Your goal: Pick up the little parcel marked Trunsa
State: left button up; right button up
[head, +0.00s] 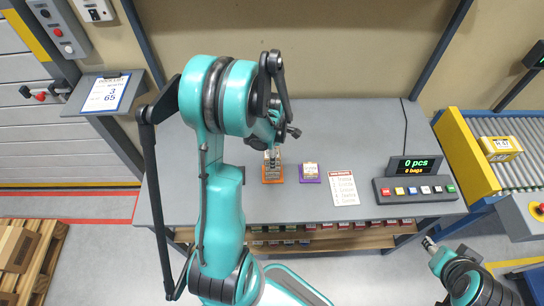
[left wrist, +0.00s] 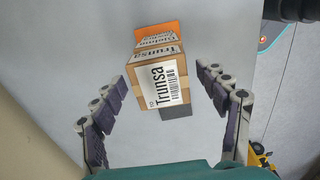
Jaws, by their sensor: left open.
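The little parcel marked Trunsa is a brown cardboard box with a white label and barcode (left wrist: 160,85).
A second small item (head: 310,169) sits on a purple mat just right. A printed list (head: 344,187) and a counter panel with coloured buttons (head: 414,189) lie further right. The table's left part is clear.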

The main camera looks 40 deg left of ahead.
pick_arm(q)
jog(key=c, duration=1.3)
jog(key=shift+r, duration=0.1)
